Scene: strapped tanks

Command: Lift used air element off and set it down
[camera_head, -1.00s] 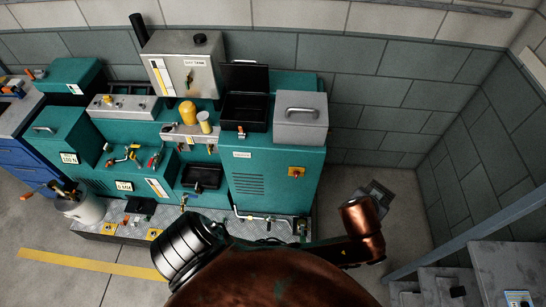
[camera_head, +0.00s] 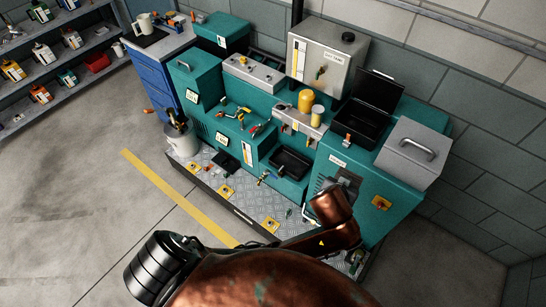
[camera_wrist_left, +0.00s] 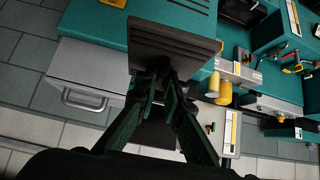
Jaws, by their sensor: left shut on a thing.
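In the left wrist view my left gripper (camera_wrist_left: 160,74) is shut on a dark, flat slab with parallel ridges, the used air element (camera_wrist_left: 174,42). The gripper holds it in the air, in front of the teal cabinet in that view. In the head view my copper-coloured wrist hides most of this grip. The black box (camera_head: 362,127) on the cabinet has its lid (camera_head: 379,91) raised, and its inside looks dark. My right gripper is in neither view.
A grey handled box (camera_head: 412,153) stands right of the black box. The teal cabinet (camera_head: 370,180) lies close beyond my arm. A diamond-plate step (camera_head: 250,202) with yellow pads runs along the front. The floor at left (camera_head: 70,170) is open, with shelves behind.

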